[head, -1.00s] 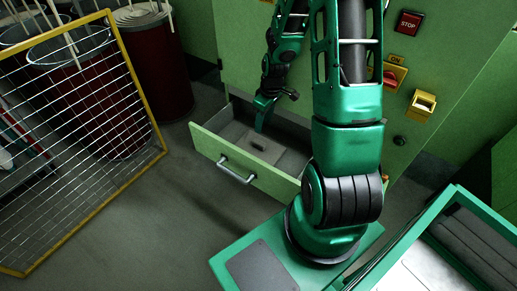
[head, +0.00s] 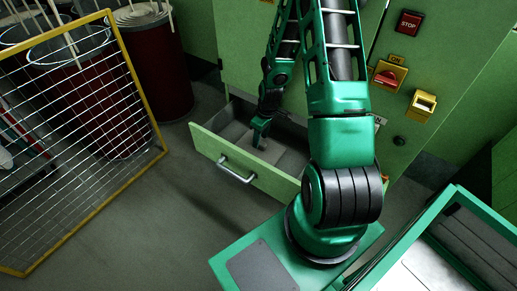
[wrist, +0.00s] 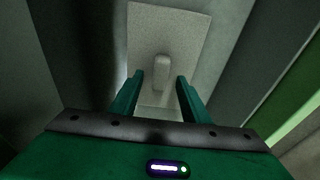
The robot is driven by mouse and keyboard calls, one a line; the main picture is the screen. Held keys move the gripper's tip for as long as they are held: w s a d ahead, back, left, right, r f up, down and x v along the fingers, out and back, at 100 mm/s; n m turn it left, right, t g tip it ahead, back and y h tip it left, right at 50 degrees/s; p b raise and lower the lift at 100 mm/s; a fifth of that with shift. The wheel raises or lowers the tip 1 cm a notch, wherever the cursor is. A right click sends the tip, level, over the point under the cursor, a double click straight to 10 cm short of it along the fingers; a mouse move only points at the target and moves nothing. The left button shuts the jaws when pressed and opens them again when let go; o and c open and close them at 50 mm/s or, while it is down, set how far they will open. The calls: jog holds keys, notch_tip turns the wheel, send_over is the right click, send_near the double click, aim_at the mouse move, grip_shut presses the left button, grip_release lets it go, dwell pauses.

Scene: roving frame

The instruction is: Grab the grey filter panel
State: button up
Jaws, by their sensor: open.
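The grey filter panel (wrist: 185,30) lies flat in the open green drawer (head: 265,182). In the wrist view it is a pale rectangle with a rounded upright grip (wrist: 161,70) standing on it. My gripper (head: 261,139) reaches down into the drawer, over the panel. In the wrist view my gripper (wrist: 159,82) is open, with one green finger on each side of the grip's line. The grip shows between or just past the fingertips; I cannot tell its exact depth. No finger clearly touches it. In the head view my gripper hides much of the panel.
The drawer walls stand close around my gripper. The green cabinet (head: 232,60) rises behind, with a red stop button (head: 409,22) and yellow switches. A yellow-framed mesh panel (head: 150,118) and dark red drums (head: 158,70) stand at left. The floor before the drawer is clear.

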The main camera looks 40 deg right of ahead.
jog(key=shift+w+f, duration=0.15)
jog(key=shift+f, duration=0.7)
grip_shut()
jog(key=shift+r, duration=0.15)
